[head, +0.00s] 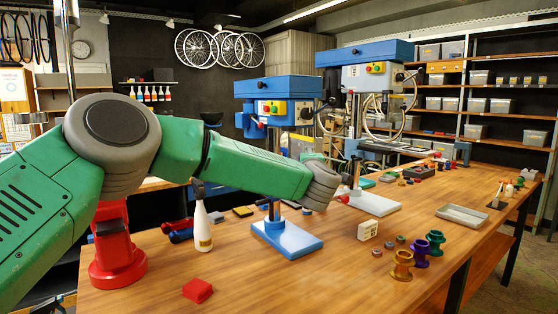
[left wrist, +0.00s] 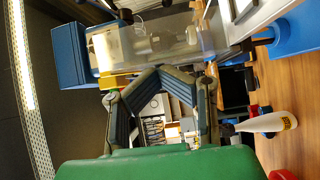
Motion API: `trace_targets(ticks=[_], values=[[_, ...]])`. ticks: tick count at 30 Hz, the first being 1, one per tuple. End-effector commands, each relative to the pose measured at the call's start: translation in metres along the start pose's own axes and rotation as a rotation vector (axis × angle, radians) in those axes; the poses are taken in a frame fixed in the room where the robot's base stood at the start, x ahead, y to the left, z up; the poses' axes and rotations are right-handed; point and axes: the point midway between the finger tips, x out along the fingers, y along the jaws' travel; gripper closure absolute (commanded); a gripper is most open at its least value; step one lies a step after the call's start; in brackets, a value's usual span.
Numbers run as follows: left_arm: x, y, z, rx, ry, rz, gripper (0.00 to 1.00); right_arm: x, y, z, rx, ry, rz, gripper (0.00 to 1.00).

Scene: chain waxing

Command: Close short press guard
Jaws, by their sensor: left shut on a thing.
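The short press has a blue head (head: 277,88) and a blue base plate (head: 287,238); my green left arm crosses in front of its column. In the left wrist view the press's blue head (left wrist: 70,56) is turned sideways. Its clear guard (left wrist: 165,48) spans the upper middle. My left gripper (left wrist: 160,72) has its fingertips together at the near edge of the guard and is shut on it. In the head view my arm hides this gripper and the guard. How far the guard stands open cannot be told. My right gripper is not in view.
A taller press (head: 365,78) stands to the right. A white bottle (head: 202,228) stands left of the blue base, with a red block (head: 198,290) in front.

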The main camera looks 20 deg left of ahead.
Motion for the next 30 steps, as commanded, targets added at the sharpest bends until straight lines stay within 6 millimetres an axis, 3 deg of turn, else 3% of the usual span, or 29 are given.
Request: trace_targets(ticks=[6, 30], values=[[0.0013, -0.0017, -0.0074, -0.005, 0.015, -0.004, 1.0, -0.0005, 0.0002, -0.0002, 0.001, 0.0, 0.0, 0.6], [0.0031, -0.0013, -0.0061, -0.005, 0.061, -0.003, 1.0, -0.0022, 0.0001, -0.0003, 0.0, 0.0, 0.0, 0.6]])
